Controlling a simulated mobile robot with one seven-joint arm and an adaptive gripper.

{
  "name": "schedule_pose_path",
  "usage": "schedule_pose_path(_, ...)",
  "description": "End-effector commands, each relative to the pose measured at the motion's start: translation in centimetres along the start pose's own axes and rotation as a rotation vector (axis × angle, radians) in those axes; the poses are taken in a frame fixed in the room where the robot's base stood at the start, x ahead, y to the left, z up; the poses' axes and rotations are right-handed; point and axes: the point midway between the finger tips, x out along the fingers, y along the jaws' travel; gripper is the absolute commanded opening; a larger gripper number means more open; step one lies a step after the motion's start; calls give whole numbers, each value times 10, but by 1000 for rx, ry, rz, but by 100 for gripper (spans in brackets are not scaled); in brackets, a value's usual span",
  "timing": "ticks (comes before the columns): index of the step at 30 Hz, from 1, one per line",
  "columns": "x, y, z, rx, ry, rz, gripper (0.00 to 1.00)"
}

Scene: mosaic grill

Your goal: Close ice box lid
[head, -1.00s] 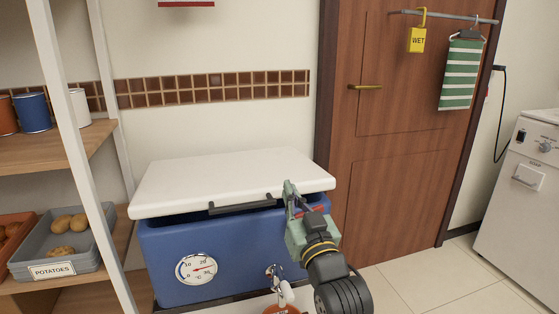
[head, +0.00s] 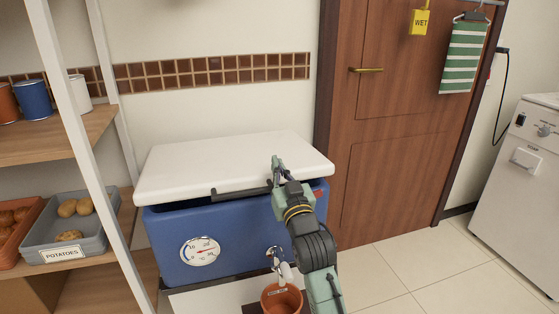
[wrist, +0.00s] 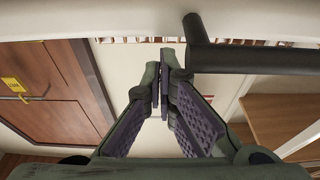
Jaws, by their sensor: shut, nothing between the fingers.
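The blue ice box (head: 235,240) stands against the wall, with a round dial on its front. Its white lid (head: 230,165) lies over the top, tilted, with a dark gap between it and the box along the front. A black handle (head: 242,192) runs along the lid's front edge; it also shows close up in the wrist view (wrist: 250,58). My gripper (head: 277,165) is shut and empty, at the lid's front edge by the handle's right end. In the wrist view its fingertips (wrist: 162,60) meet beside the handle. Whether they touch the lid, I cannot tell.
A shelf on the left holds cans and a grey potato crate (head: 75,232). An orange pot (head: 282,298) stands in front of the box. A wooden door (head: 390,150) and a white appliance (head: 525,185) are to the right, with free tiled floor (head: 420,275) between.

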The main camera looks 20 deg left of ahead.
Motion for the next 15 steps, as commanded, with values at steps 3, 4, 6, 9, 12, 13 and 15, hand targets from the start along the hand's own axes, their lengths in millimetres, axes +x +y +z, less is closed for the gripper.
schedule_pose_path(3,-1,0,2,1,0,0,0)
schedule_pose_path(4,-1,0,2,1,0,0,0)
schedule_pose_path(6,-1,0,2,1,1,0,0)
schedule_pose_path(9,-1,0,2,1,1,0,0)
schedule_pose_path(12,-2,0,4,1,3,0,0)
schedule_pose_path(13,-2,0,6,1,5,0,0)
schedule_pose_path(15,-4,0,13,2,16,-1,0)
